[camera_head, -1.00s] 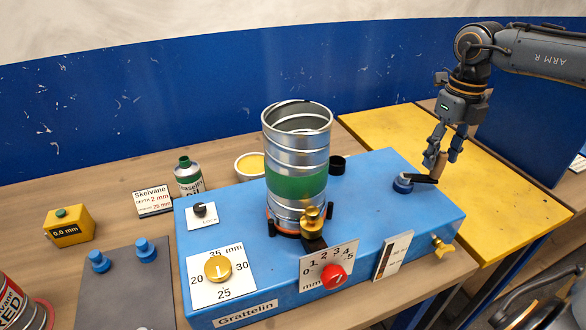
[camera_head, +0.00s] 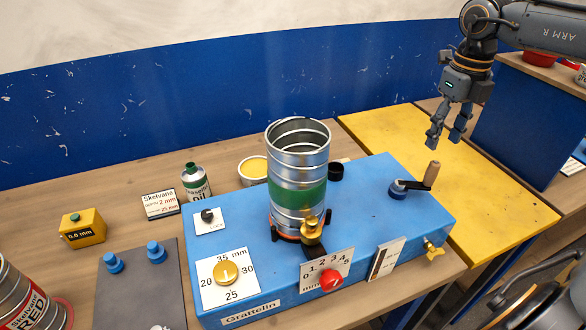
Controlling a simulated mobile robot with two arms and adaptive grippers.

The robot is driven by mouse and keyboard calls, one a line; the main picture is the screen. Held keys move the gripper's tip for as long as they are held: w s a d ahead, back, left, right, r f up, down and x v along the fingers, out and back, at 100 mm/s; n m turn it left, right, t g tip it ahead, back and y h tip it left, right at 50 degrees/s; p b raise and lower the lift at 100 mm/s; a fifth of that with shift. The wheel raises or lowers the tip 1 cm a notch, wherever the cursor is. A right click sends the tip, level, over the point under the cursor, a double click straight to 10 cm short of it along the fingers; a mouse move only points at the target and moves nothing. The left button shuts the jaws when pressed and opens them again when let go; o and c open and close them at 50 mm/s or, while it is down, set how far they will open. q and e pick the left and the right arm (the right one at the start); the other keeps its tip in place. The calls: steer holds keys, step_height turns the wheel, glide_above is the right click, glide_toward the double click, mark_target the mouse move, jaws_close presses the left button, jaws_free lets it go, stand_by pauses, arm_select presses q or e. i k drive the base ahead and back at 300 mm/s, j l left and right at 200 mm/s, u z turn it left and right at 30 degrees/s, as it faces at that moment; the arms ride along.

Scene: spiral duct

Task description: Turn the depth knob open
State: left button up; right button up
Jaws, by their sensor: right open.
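The red knob (camera_head: 332,280) sits on the front of the blue machine (camera_head: 375,220), under a white dial plate marked 0 to 5 mm. Its exact setting is too small to read. A yellow knob (camera_head: 226,273) sits at the left on a dial marked 20 to 35 mm. A ribbed metal duct (camera_head: 298,160) with a green band stands upright on the machine. My right gripper (camera_head: 445,138) is open and empty, apart from the wooden-handled crank (camera_head: 431,175) and above it in the picture. My left gripper is out of view.
A small black knob (camera_head: 207,215) is on the machine's left side. A card (camera_head: 160,205) reading depth 2 mm, an oil can (camera_head: 195,182) and a yellow box (camera_head: 83,229) stand on the wooden table. The yellow table top (camera_head: 480,200) at right is clear.

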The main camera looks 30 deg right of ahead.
mark_target(331, 280)
steer(key=k, duration=1.5)
